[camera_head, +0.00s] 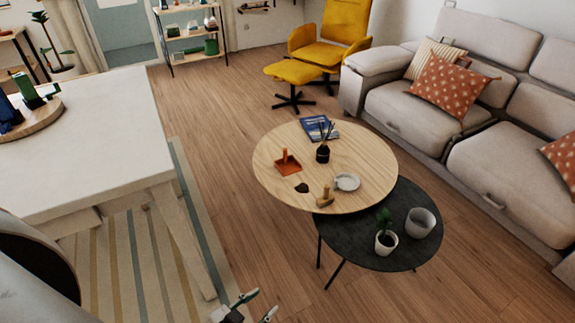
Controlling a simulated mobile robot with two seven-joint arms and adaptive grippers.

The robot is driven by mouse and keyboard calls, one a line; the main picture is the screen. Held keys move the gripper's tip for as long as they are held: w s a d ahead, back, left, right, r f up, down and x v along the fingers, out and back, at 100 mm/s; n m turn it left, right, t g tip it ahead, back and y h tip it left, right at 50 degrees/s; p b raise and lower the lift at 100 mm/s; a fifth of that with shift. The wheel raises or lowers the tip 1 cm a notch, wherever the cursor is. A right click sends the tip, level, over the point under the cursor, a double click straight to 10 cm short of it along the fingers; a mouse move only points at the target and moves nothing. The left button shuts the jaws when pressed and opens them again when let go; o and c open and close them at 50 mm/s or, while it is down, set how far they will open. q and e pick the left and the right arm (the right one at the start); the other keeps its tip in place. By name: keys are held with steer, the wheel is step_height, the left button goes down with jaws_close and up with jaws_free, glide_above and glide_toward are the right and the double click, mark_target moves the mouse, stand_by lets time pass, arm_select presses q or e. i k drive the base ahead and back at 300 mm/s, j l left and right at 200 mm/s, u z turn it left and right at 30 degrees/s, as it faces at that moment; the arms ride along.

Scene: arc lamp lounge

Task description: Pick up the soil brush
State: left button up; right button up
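A small tan wooden piece with an upright handle, which looks like the soil brush (325,198), stands at the front edge of the round wooden table (275,142). It is small, and its bristles cannot be made out. My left gripper (257,306) shows at the bottom edge, low and to the left of the tables, well apart from the brush. Its two fingers are spread and nothing shows between them. My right gripper is not in view.
Near the brush are a white dish (347,182), a dark flat piece (301,188), an orange tray-like item (288,163) and a black reed diffuser (322,153). A black table (350,246) with pots adjoins. A white table (90,130) stands left; floor between is clear.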

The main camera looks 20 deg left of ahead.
mark_target(327, 199)
steer(key=i+j, duration=0.1)
steer(key=i, duration=0.45)
steer(key=i+z, duration=0.1)
steer(key=i, duration=0.5)
steer(key=j, duration=0.1)
